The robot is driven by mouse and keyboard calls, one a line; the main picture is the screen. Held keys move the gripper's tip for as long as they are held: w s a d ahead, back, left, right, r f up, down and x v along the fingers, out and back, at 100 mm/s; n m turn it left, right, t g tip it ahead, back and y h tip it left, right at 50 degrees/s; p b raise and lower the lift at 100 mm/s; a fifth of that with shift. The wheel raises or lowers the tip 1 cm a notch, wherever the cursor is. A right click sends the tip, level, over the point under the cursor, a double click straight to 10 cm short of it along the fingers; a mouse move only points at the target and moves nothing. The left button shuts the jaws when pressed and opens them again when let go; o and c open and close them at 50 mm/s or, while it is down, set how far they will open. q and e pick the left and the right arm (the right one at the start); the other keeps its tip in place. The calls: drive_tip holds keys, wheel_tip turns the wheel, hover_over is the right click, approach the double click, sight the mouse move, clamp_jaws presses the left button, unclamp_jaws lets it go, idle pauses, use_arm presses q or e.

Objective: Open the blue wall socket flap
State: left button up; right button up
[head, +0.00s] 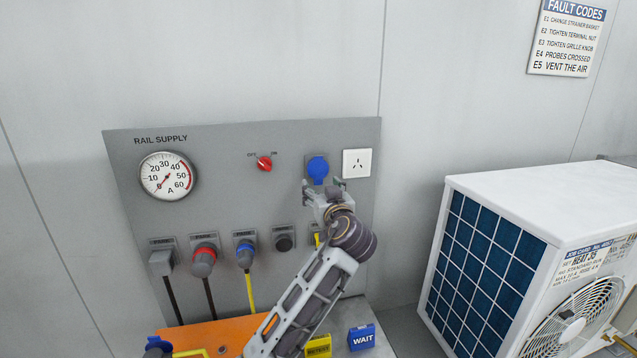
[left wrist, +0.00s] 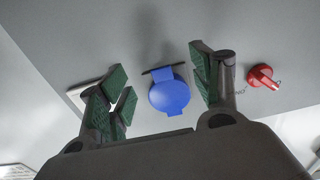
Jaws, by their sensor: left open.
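The blue wall socket flap (head: 318,168) is a round blue lid on the grey rail supply panel (head: 225,150), between the red switch and the white outlet. It looks closed. In the left wrist view the flap (left wrist: 170,94) shows between my fingers, with a dark hinge bar along its upper edge. My left gripper (head: 323,188) is just below the flap in the head view. Its green-padded fingers (left wrist: 165,90) are spread open with nothing between them, and they look apart from the flap. My right gripper is not in view.
A red rotary switch (head: 264,163) and a white outlet (head: 357,163) flank the flap. A gauge (head: 167,176) is at left. Plugs with cables, including a red one (head: 204,260) and a blue one (head: 245,256), line the panel below. A white unit (head: 540,215) stands at right.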

use_arm(q)
drive_tip(key=shift+p+x, duration=0.35)
drive_tip(key=shift+x, duration=1.45)
clamp_jaws()
